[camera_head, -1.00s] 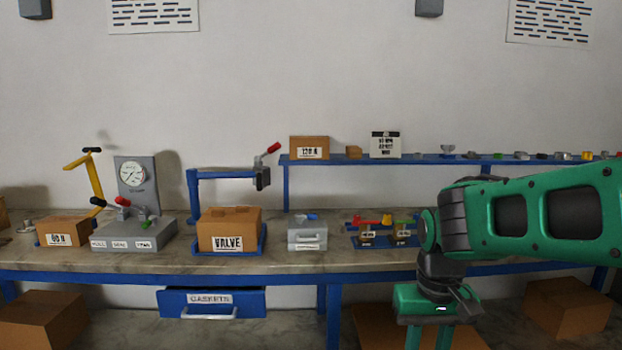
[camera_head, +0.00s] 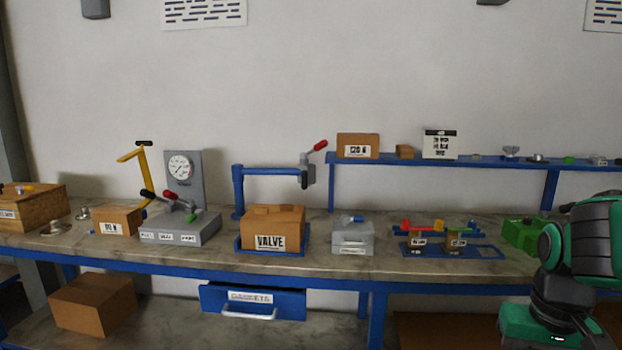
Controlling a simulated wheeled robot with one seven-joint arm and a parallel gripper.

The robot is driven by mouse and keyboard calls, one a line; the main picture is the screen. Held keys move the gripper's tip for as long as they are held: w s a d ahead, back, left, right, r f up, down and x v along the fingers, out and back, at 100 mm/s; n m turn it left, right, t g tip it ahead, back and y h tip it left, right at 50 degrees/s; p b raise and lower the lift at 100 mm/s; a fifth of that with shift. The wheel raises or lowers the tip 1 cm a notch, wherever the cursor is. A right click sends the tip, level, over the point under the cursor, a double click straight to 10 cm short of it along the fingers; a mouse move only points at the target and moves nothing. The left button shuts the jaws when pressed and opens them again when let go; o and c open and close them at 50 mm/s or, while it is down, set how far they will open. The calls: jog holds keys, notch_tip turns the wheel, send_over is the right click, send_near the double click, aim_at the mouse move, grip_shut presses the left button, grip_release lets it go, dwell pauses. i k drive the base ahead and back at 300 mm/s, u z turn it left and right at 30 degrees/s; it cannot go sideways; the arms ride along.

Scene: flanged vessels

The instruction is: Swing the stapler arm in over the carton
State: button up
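The stapler arm (camera_head: 270,171) is a blue horizontal bar on a blue post (camera_head: 237,192) at the back left of the carton. It points right and carries a grey head (camera_head: 308,174) with a red handle (camera_head: 320,146). The brown carton (camera_head: 285,219) labelled VALVE sits in a blue tray (camera_head: 243,248) on the bench. The head appears above and behind the carton's right end; its exact depth is hard to tell. My gripper (camera_head: 535,326) is at the lower right, well right of the stapler and carton. Its fingers are below the picture edge.
Right are a grey box (camera_head: 352,237), a blue rack (camera_head: 480,252) and a green box (camera_head: 520,233). A blue shelf (camera_head: 460,161) runs behind. A drawer (camera_head: 215,297) sits below the bench.

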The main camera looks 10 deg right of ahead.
aim_at(306, 172)
jog(key=i, duration=0.85)
